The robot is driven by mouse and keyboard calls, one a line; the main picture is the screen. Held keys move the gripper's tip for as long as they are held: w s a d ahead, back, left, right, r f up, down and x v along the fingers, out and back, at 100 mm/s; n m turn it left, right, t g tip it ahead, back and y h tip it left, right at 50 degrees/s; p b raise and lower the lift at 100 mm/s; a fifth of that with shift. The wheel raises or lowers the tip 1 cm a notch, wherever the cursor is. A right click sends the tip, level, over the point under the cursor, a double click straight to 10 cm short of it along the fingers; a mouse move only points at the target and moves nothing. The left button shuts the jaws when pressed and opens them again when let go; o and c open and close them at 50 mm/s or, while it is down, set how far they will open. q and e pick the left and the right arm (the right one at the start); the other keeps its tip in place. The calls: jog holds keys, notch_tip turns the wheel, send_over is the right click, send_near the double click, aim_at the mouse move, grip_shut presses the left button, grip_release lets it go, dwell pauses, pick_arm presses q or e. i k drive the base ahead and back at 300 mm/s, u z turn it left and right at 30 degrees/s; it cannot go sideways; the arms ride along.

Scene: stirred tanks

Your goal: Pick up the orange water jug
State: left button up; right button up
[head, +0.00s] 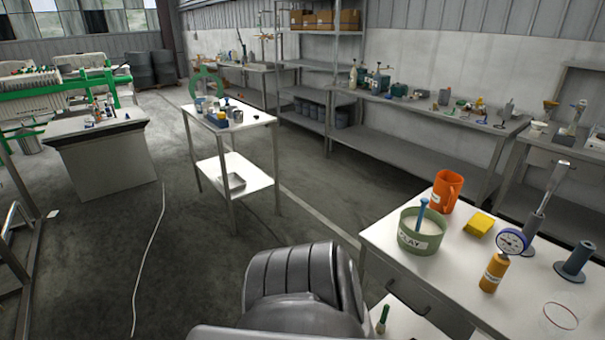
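The orange water jug (446,191) stands upright on the white table (386,233) at the right, near its back left corner. Its handle is on the right side. A green tub labelled as clay (419,241), with a blue-handled tool in it, stands in front of the jug. Neither of my grippers is in view. Nothing touches the jug that I can see.
A yellow block (480,224), an orange bottle (494,272) with a round gauge (512,241) by it, and a grey spool-like piece (575,262) share the table. A white two-tier cart (228,127) stands mid-floor. Open floor (190,250) lies to the left.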

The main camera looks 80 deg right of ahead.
aim_at(447, 184)
jog(key=z, duration=3.45)
